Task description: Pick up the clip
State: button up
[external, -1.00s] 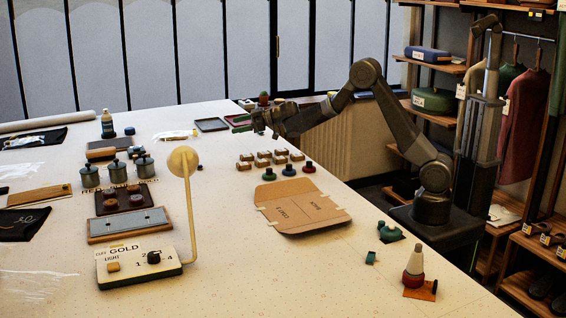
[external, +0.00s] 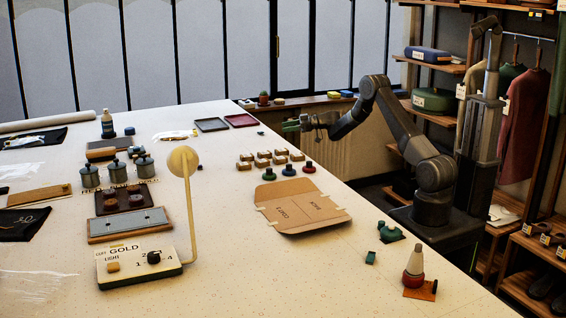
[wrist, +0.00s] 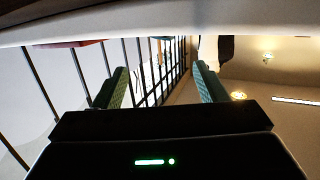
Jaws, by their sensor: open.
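No thing is plainly recognisable as the clip. A small teal piece (external: 370,257) lies near the table's right edge in the external view, and a larger teal piece (external: 388,232) lies on a dark patch just behind it; I cannot tell whether either is the clip. A tiny dark object (external: 260,133) lies near the far right edge, too small to identify. My gripper (external: 290,126) is raised near that far right edge, well away from the teal pieces. In the wrist view its green-padded fingers (wrist: 160,80) are apart with nothing held between them.
Small blocks (external: 263,161) and round-based stamps (external: 288,170) stand near a flat cardboard piece (external: 303,206). A red tray (external: 241,120) and a dark tray (external: 211,125) lie at the back.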

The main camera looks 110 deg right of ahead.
aim_at(266, 134)
jog(key=x, duration=0.5)
jog(key=shift+w+d, duration=0.1)
jog(key=shift+w, duration=0.05)
jog(key=shift+p+x, duration=0.75)
jog(key=shift+x, duration=1.95)
jog(key=shift+f, duration=0.15)
jog(key=shift+c, duration=0.5)
jog(key=c, duration=1)
jog(key=shift+c, duration=0.2)
